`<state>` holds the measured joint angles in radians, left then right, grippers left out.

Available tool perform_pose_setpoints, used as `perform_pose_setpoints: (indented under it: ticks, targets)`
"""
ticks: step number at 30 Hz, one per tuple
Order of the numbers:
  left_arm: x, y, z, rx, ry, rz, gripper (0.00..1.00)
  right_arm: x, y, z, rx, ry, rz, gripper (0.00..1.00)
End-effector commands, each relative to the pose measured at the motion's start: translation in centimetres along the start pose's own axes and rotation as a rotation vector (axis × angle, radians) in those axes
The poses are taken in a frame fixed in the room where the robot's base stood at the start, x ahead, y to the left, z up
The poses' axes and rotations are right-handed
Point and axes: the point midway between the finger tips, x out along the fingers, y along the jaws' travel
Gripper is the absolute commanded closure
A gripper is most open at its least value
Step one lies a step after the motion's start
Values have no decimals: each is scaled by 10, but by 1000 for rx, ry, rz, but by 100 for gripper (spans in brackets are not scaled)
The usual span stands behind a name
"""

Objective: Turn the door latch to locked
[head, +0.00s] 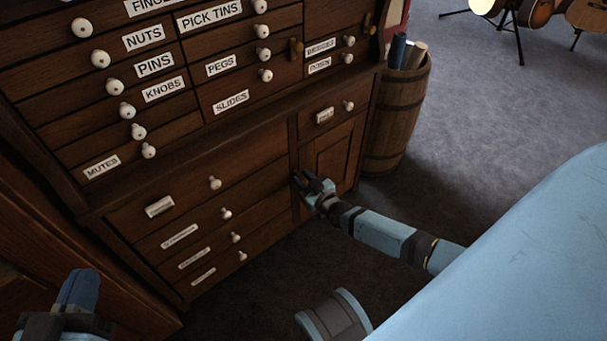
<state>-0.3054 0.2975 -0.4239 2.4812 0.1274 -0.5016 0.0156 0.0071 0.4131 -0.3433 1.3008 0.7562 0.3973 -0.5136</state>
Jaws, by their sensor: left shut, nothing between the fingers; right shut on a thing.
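The wooden cabinet door (336,160) is at the lower right of the drawer cabinet and looks closed. My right gripper (306,180) is at the left edge of this door, shut on the door latch. The fingers hide the latch, so I cannot tell which way it is turned. My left gripper (78,288) is shut and empty at the bottom left, apart from the cabinet door.
Labelled drawers with white knobs (215,183) fill the cabinet above and left of the door. A wooden barrel (398,120) with rolled items stands to its right. Guitars on stands (520,20) are far off at the top right. Carpet (490,120) between is clear.

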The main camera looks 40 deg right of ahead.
Motion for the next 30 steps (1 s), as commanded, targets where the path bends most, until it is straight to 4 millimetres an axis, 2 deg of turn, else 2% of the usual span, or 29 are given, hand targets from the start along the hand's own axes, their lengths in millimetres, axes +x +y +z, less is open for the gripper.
perform_pose_setpoints:
  ticks: [1,4,10,18,30]
  targets:
    - [-1,3,-6,-36,-18,-1,100,0,0,-5,-40,-3,0,97]
    - [-4,10,-6,-106,-51,1,100,0,0,-6,-132,-2,1,97]
    - [-10,21,2,-228,-124,-2,100,0,-1,-4,-321,-3,1,97]
    - [-10,18,-26,-217,-14,-25,100,0,-2,-2,-579,-1,0,97]
    - [-11,17,-44,-210,53,-37,100,-1,-3,1,-957,-1,0,97]
